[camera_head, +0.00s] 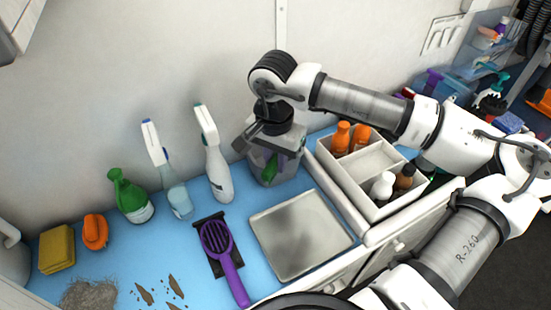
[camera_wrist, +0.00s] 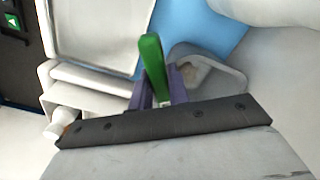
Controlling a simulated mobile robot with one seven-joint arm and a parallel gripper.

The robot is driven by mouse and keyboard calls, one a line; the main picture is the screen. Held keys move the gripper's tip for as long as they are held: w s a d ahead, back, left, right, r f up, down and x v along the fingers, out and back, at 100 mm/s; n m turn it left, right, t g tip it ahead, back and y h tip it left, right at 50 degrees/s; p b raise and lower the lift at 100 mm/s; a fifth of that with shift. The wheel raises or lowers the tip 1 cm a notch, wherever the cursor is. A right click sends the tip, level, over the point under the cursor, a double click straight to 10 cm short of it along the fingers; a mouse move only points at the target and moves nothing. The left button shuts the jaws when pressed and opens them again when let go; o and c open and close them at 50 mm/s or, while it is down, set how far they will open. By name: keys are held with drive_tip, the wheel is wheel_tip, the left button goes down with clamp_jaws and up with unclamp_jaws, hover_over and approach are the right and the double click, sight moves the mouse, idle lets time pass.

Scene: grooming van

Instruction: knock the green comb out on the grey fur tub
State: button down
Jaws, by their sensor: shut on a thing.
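The green comb (camera_wrist: 152,62) sits between the purple-grey fingers of my gripper (camera_wrist: 161,90) in the wrist view, and the gripper is shut on it. One end of the comb sticks out past the fingers; its other end is hidden. The grey fur tub (camera_wrist: 232,84) is just beside the fingers, with some brownish fur inside. In the head view the tub (camera_head: 257,168) stands at the back of the blue counter, under my gripper, with green showing at it. I cannot tell whether the comb touches the rim.
A white divided caddy (camera_head: 357,219) with several bottles stands right of the tub. A metal tray (camera_head: 300,235) lies in front. The wall is close behind.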

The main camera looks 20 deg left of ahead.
sight(276, 158)
idle(0.6)
drive_tip(key=shift+r+p, duration=1.15)
drive_tip(key=shift+r, duration=1.85)
